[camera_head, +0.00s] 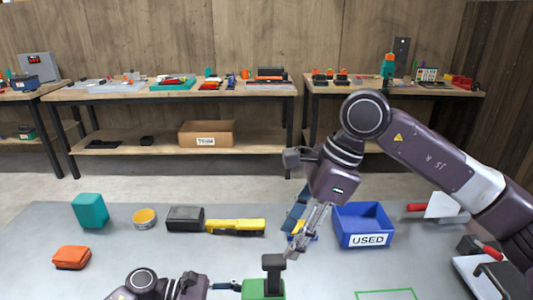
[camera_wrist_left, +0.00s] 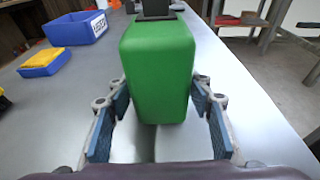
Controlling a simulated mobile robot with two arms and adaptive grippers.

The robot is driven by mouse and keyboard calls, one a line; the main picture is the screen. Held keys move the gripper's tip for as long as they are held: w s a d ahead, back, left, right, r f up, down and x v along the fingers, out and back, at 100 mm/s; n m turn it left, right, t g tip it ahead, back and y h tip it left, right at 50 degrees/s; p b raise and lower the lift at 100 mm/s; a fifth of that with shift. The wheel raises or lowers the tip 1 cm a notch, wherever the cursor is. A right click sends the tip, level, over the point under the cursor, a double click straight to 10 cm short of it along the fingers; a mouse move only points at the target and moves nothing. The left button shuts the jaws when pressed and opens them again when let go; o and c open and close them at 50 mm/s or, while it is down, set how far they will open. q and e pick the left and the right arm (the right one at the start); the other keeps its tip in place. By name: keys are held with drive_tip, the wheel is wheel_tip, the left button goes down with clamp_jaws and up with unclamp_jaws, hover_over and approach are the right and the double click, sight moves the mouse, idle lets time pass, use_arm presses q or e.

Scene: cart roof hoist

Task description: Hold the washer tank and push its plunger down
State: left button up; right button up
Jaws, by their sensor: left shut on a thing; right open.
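The green washer tank (camera_head: 263,291) stands upright at the near edge of the head view, its lower part cut off by the frame. Its dark plunger (camera_head: 273,268) sticks up from the top. In the left wrist view the tank (camera_wrist_left: 160,75) fills the middle, with the plunger base (camera_wrist_left: 155,10) at the top edge. My left gripper (camera_wrist_left: 160,100) is shut on the tank, one blue-padded finger on each side. My right gripper (camera_head: 303,232) is open and empty, pointing down, beyond and slightly right of the plunger in the picture, apart from it.
A blue bin marked USED (camera_head: 364,227) stands right of my right gripper. A trowel (camera_head: 440,207) lies farther right. A yellow tool (camera_head: 235,227), a dark box (camera_head: 185,219), a round tin (camera_head: 144,217), a teal box (camera_head: 90,211) and an orange pouch (camera_head: 72,257) lie left.

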sight(279, 258)
drive_tip(key=shift+x, duration=3.4)
drive_tip(key=c, duration=1)
drive_tip(key=shift+f, duration=0.1)
